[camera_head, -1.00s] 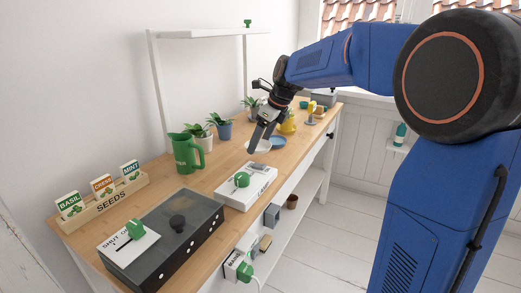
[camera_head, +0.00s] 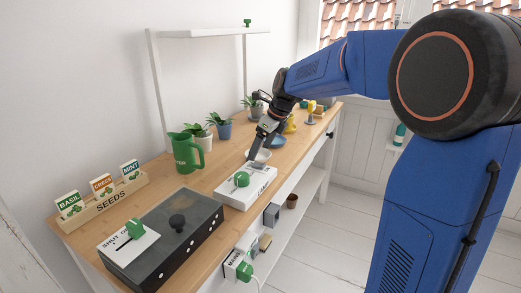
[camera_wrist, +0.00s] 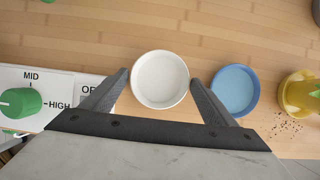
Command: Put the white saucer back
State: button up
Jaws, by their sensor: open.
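The white saucer (camera_wrist: 160,79) is a round shallow dish in the wrist view, near the wooden desk's front edge. It also shows in the head view (camera_head: 262,155), partly behind my gripper (camera_head: 256,157). My gripper (camera_wrist: 160,77) is open, with one fingertip on each side of the saucer and narrow gaps between fingers and rim. I cannot tell how high the fingertips are above the desk. A blue saucer (camera_wrist: 235,89) lies just right of the white one in the wrist view.
A white box with a green knob (camera_wrist: 20,102) stands close on the left in the wrist view. A yellow pot (camera_wrist: 299,94) with dark crumbs by it is at the right. In the head view, a green jug (camera_head: 187,153) and potted plants (camera_head: 222,127) stand behind. Bare wood lies beyond the saucers.

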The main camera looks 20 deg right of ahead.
jog(key=v, duration=1.2)
jog(key=s+d+f+n+h, duration=0.1)
jog(key=s+f+n, duration=0.4)
jog(key=s+n, duration=0.4)
jog(key=s+d+f+n+t+h, duration=0.1)
jog(key=s+f+n, duration=0.5)
jog(key=s, duration=0.8)
jog(key=s+d+f+n+h, duration=0.1)
jog(key=s+f+n, duration=0.5)
jog(key=s+n, duration=0.6)
jog(key=shift+t, duration=0.3)
